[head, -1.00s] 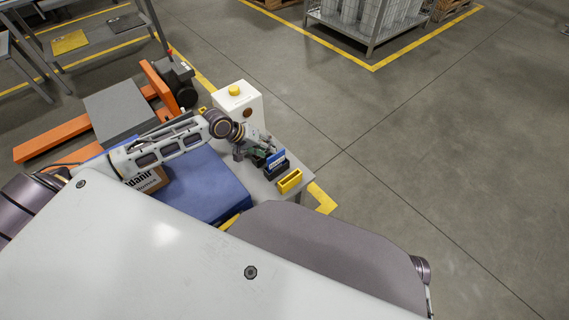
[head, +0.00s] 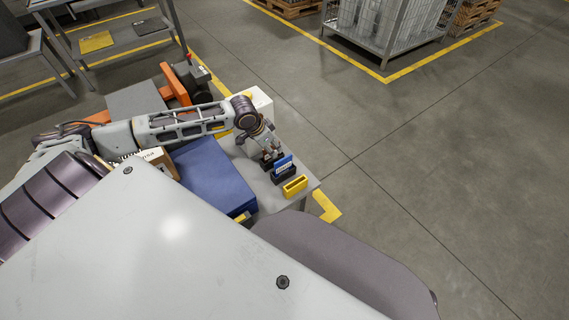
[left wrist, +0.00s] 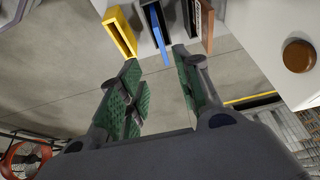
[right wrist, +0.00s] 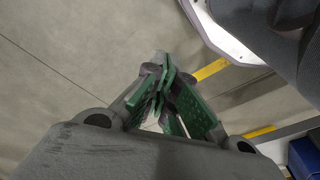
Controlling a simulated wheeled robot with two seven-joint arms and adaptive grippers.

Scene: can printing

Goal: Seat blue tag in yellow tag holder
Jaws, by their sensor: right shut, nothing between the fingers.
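The blue tag (head: 284,162) stands upright in a black holder (head: 284,177) on the small grey table. The yellow tag holder (head: 295,187) is beside it, nearer the table's front corner, with an empty slot. My left gripper (head: 270,160) is just behind the blue tag. In the left wrist view my left gripper (left wrist: 158,62) is open and empty, with the blue tag (left wrist: 158,30) beyond its fingertips and the yellow tag holder (left wrist: 121,32) to the left. My right gripper (right wrist: 163,72) is shut and empty over the floor in the right wrist view.
A blue box (head: 210,178) lies left of the holders. A white box (head: 262,102) stands behind my left wrist; its brown round button (left wrist: 298,56) shows in the left wrist view. A brown upright piece (left wrist: 206,22) stands right of the blue tag. Floor right of the table is clear.

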